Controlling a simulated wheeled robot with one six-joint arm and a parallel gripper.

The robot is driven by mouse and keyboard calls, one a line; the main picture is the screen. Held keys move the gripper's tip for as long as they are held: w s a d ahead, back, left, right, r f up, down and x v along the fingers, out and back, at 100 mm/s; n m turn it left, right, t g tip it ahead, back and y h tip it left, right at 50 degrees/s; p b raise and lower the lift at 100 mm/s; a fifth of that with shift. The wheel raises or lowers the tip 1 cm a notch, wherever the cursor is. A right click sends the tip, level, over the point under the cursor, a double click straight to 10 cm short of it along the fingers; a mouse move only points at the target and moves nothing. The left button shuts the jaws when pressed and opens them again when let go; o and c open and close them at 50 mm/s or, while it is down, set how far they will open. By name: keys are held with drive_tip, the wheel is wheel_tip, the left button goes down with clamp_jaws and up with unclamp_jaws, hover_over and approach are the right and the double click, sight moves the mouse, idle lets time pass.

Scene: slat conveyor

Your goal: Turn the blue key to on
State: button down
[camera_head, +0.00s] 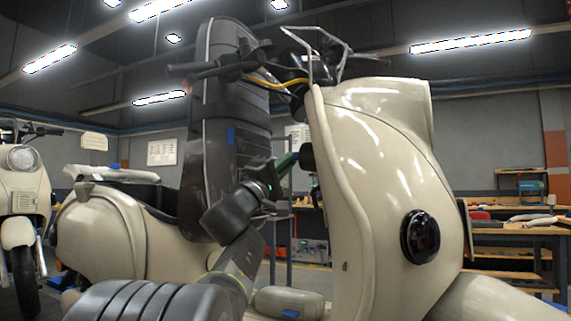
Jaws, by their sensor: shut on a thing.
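The cream scooter (375,175) fills the middle and right of the view. A small dark lock housing (306,157) sits on the inner side of its front shield. My gripper (293,160) is at this housing, reaching up from the lower left, with its tips at or very near it. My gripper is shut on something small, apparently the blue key. The key is too small and too covered by the fingers to make out, so I cannot tell how far it is turned.
The handlebar (335,65) and a yellow cable (275,83) are above my gripper. The shield's edge is close on its right. A second cream scooter (22,200) stands at the far left. Workbenches (520,232) stand behind on the right.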

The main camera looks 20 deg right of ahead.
drive_tip(key=shift+w+d+f+m+h, duration=0.1)
drive_tip(key=shift+f+m+h, duration=0.05)
drive_tip(key=shift+m+h, duration=0.15)
drive_tip(key=c, duration=1.5)
unclamp_jaws()
drive_tip(key=shift+o, duration=0.2)
drive_tip(key=p+v, duration=0.1)
drive_tip(key=v, duration=1.2)
drive_tip(key=shift+a+f, duration=0.3)
